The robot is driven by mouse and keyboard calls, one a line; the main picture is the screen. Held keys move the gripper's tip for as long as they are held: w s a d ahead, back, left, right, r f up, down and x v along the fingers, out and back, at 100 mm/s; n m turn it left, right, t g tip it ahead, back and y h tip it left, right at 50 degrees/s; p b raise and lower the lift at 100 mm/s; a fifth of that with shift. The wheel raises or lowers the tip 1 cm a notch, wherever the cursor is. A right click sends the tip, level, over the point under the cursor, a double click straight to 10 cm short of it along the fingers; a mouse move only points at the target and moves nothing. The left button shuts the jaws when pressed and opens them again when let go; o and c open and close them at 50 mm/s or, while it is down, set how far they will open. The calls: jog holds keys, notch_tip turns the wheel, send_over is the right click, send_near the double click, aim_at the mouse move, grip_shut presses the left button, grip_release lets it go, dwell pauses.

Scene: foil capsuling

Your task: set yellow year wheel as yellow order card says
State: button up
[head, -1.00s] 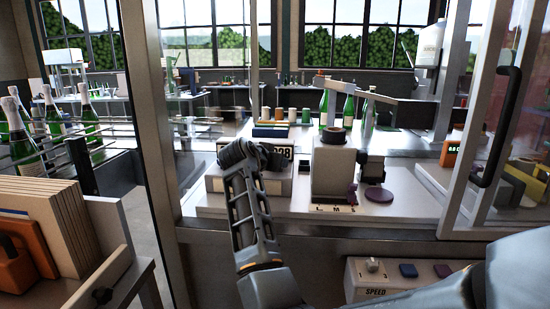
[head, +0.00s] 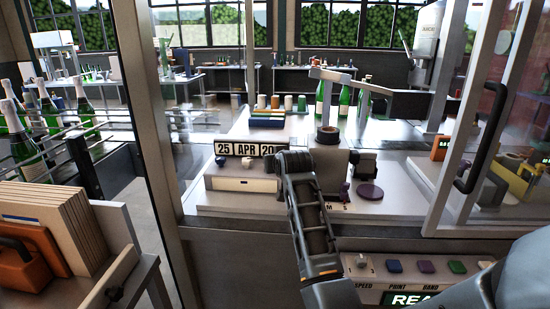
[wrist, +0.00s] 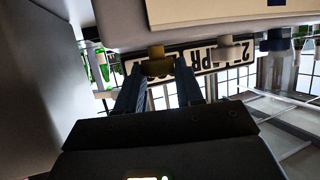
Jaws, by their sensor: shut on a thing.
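The yellow year wheel (wrist: 156,64) is a dull yellow knob under the date strip, which appears upside down in the wrist view. My gripper (wrist: 157,72) has one finger on each side of it and is shut on it. The date strip (head: 238,148) reads 25, APR and a year starting 20; my arm hides the year's end in the head view. A white wheel (wrist: 228,52) and a blue wheel (wrist: 275,42) sit along the same strip. In the head view, my arm hides the yellow wheel. I cannot make out the yellow order card.
A glass door with a black handle (head: 485,140) stands at right. A button panel (head: 425,268) lies below the bench edge. Green bottles (head: 343,102) stand behind.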

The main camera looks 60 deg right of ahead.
dwell(0.4)
jog(key=o, duration=1)
jog(key=shift+o, duration=0.2)
jog(key=b+v, duration=0.1)
jog(key=v, duration=0.6)
jog(key=shift+s+a, duration=0.2)
jog(key=shift+s, duration=0.1)
jog(key=shift+r, duration=0.1)
